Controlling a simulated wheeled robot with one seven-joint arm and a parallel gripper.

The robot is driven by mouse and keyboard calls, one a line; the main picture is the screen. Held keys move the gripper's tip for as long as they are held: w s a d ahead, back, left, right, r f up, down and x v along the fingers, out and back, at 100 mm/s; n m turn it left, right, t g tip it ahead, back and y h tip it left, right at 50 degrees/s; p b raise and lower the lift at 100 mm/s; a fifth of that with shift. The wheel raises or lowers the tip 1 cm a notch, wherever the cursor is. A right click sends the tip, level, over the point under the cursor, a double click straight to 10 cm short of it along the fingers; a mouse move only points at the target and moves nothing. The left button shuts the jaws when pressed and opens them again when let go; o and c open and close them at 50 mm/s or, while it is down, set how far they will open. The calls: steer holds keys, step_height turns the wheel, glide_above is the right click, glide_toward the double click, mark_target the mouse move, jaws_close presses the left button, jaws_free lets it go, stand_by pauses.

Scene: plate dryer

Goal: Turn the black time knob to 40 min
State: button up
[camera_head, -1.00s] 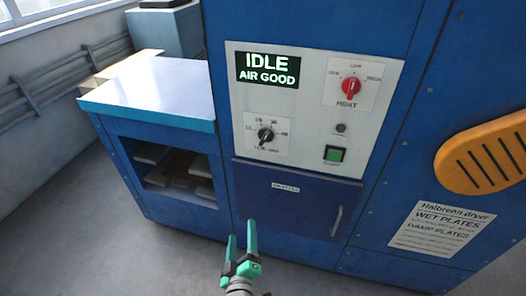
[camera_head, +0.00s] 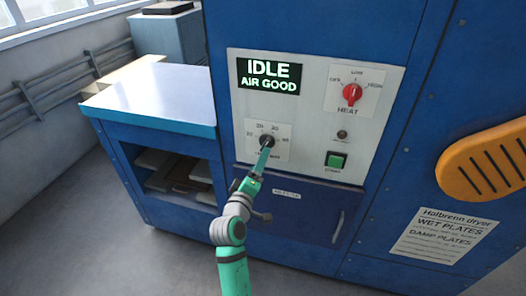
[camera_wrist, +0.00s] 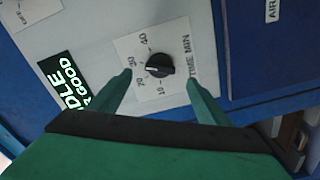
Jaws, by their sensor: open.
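The black time knob (camera_head: 267,138) is on a white dial plate at the lower left of the control panel. In the wrist view the knob (camera_wrist: 159,65) shows close up, with 10, 20, 30 and 40 around it. A pale mark on the knob faces roughly the 20 to 30 side; its exact reading is unclear. My gripper (camera_head: 267,146) is in front of the dial and partly covers it in the head view. In the wrist view my gripper (camera_wrist: 158,82) is open, one finger on each side of the knob, with gaps to it.
The panel display (camera_head: 269,76) reads IDLE, AIR GOOD. A red heat knob (camera_head: 352,94) is at the upper right, with a green start button (camera_head: 335,160) below it. A blue door with a handle (camera_head: 338,227) lies under the panel. A side table (camera_head: 150,95) stands at left.

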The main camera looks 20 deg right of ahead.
mark_target(266, 144)
steer(key=x, duration=0.7)
steer(key=shift+w, duration=0.15)
steer(key=c, duration=1.1)
